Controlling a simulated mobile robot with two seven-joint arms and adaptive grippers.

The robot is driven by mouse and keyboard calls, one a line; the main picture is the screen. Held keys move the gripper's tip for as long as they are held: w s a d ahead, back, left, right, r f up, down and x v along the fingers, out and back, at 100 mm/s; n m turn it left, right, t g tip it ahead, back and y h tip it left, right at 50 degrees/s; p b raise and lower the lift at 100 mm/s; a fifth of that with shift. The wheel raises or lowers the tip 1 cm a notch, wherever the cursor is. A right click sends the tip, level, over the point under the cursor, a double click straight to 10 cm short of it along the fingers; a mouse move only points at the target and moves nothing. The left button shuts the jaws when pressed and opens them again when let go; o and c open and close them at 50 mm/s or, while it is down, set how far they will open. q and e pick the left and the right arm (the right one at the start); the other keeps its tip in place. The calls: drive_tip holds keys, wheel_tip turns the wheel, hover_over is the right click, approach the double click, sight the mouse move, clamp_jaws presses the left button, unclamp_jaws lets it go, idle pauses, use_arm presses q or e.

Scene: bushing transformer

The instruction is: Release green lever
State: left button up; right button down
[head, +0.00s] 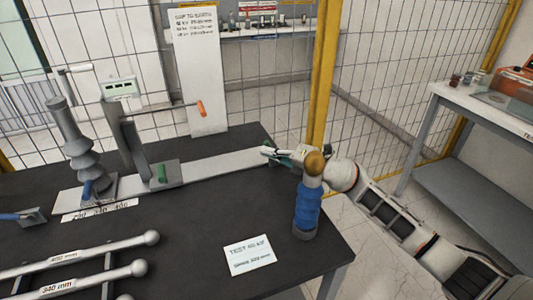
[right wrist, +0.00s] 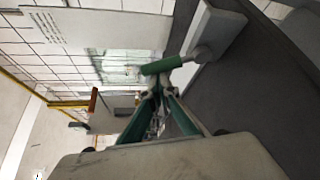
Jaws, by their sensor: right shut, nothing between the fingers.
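The green lever (head: 161,172) stands upright on a grey block on the pale rail in the head view. In the right wrist view a green handle (right wrist: 158,66) on a grey pivot shows just beyond my fingertips. I cannot tell if they touch it. My right gripper (head: 268,151) is over the right end of the rail (head: 225,162), its fingers pointing left. In the right wrist view its green-sided fingers (right wrist: 156,90) meet at the tips, shut and empty. My left gripper is out of view.
A blue ribbed post (head: 306,210) with a brown top stands close in front of my right gripper. A grey upright with an orange-handled arm (head: 201,108) rises behind the lever. White rods (head: 80,250) and a card (head: 250,254) lie at the front. Wire fencing stands behind.

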drive_tip(key=shift+d+r, duration=0.2)
drive_tip(key=shift+w+d+m, duration=0.1)
drive_tip(key=shift+d+m, duration=0.15)
drive_tip(key=shift+m, duration=0.15)
drive_tip(key=shift+w+d+m+t+y+b, duration=0.2)
drive_tip(key=shift+d+m+t+y+b, duration=0.1)
drive_tip(key=shift+d+m+y+b, duration=0.45)
drive_tip(key=shift+w+d+r+m+t+b, duration=0.15)
drive_tip(key=shift+r+m+t+b, duration=0.15)
drive_tip(key=shift+m+b, duration=0.3)
drive_tip(key=shift+d, duration=0.1)
